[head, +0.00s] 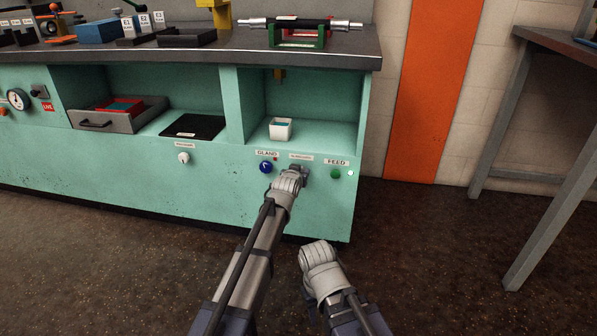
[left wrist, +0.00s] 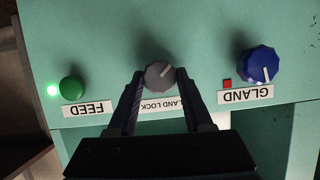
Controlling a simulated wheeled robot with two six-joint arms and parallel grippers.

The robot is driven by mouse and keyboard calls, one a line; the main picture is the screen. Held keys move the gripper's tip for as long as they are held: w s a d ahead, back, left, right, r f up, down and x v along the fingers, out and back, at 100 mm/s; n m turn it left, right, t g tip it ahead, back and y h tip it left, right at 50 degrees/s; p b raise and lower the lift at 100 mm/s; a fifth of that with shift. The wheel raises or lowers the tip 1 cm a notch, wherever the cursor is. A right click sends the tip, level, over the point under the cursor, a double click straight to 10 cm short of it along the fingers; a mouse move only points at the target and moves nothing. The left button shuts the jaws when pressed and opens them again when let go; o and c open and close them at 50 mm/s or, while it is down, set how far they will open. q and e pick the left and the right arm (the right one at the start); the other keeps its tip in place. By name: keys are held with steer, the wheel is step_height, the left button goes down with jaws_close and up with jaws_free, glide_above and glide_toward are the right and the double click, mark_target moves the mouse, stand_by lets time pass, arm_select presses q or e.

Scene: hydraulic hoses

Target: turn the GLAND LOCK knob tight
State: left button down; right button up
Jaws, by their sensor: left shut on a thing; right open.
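The grey GLAND LOCK knob (left wrist: 160,75) is on the green cabinet front, above its partly covered label in the upside-down left wrist view. A pale pointer line on it slants to the upper right there. My left gripper (left wrist: 158,80) is shut on the knob, one finger on each side. In the head view my left gripper (head: 303,173) is at the panel between the GLAND and FEED controls, and the knob is mostly hidden by it. My right gripper (head: 318,252) is lower and nearer, apart from the panel; its fingers are hard to make out.
The blue GLAND knob (head: 266,167) and green FEED knob (head: 335,174) flank the lock. A white container (head: 281,129) stands on the shelf above.

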arm_select(q)
steer(key=shift+d+f+m+t+y+b, duration=0.15)
steer(key=shift+m+t+y+b, duration=0.2)
steer(key=shift+m+y+b, duration=0.75)
steer(key=shift+d+f+m+t+y+b, duration=0.15)
steer(key=shift+m+t+y, duration=0.4)
steer(key=shift+m, duration=1.15)
arm_select(e)
steer(key=shift+f, duration=1.3)
arm_select(q)
steer(key=shift+s+r, duration=0.1)
steer(key=shift+r, duration=0.05)
steer(key=shift+c, duration=1.5)
jaws_free()
steer(key=shift+y, duration=0.25)
